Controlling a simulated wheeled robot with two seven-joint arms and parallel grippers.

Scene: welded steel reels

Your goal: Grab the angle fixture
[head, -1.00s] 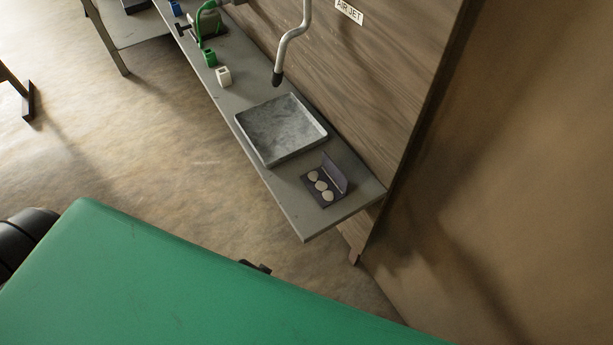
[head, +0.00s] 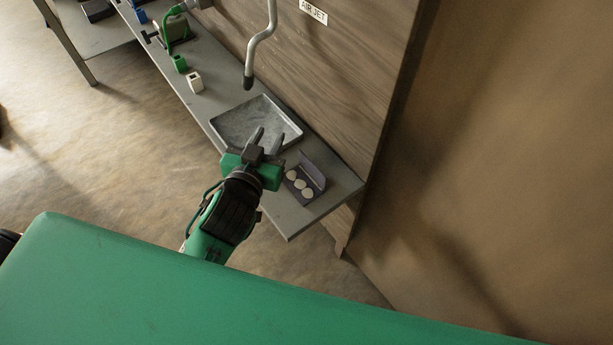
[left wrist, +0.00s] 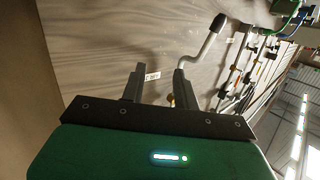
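A dark, L-shaped piece with an upright plate and several round pale discs, which looks like the angle fixture (head: 317,176), sits near the close end of the grey bench in the head view. My left gripper (head: 268,138) is beside it to the left, in front of the grey tray. Its two fingers are apart with nothing visible between them. In the left wrist view the fingers (left wrist: 157,80) also stand apart, facing the wooden panel; the fixture does not show there. My right gripper is not in view.
The shallow grey tray (head: 229,127) lies on the bench (head: 315,212). A bent metal pipe (head: 262,42) hangs above it by the wooden back panel (head: 335,85). Floor is clear left of the bench.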

